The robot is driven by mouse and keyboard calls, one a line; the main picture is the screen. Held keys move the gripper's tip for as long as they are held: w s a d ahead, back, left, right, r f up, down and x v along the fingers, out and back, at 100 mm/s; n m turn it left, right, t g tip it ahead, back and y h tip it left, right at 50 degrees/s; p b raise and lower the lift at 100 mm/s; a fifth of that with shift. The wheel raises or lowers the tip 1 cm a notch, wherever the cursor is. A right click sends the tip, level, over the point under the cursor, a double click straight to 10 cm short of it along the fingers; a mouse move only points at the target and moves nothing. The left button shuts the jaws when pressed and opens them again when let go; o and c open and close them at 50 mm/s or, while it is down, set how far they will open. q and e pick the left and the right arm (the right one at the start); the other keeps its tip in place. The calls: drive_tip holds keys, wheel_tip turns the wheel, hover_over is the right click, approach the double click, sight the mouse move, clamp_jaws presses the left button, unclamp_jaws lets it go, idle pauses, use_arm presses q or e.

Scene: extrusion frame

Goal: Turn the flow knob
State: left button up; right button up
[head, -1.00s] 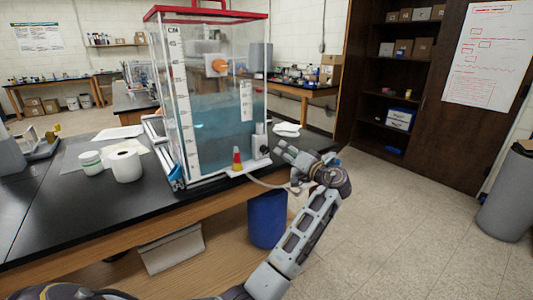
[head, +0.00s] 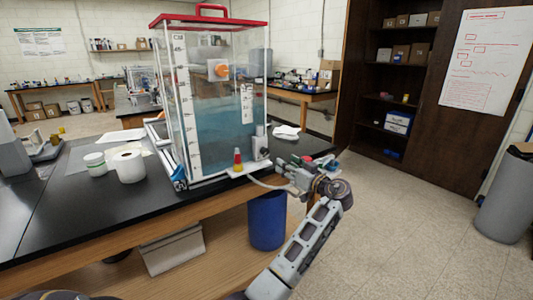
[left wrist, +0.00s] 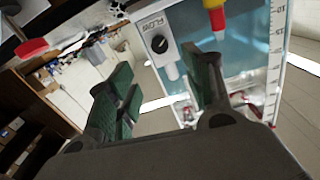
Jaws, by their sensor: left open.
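The flow knob (left wrist: 160,44) is a round black dial with a white mark, on a white panel labelled FLOW on the water tank (left wrist: 240,55). In the head view the knob (head: 264,151) is small and dark, low on the right side of the tank (head: 210,120). My left gripper (head: 288,165) is just right of and below the knob, apart from it. In the left wrist view my left gripper (left wrist: 164,75) is open and empty, its green-padded fingers either side of the view, with the knob beyond the gap. My right gripper is not in view.
A red-and-yellow nozzle (head: 238,160) stands beside the knob, also seen in the left wrist view (left wrist: 216,15). A blue bin (head: 267,220) is below.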

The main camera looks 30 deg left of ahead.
sight(267, 152)
use_arm(q)
drive_tip(key=shift+a, duration=0.1)
drive_tip(key=x, duration=1.2)
drive_tip(key=shift+w+a, duration=0.1)
drive_tip(key=shift+w, duration=0.05)
drive_tip(key=shift+w+a, duration=0.25)
drive_tip(key=shift+a, duration=0.35)
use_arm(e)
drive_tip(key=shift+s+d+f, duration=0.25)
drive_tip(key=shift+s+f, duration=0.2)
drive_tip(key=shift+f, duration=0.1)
use_arm(q)
drive_tip(key=shift+c, duration=0.5)
drive_tip(key=c, duration=0.9)
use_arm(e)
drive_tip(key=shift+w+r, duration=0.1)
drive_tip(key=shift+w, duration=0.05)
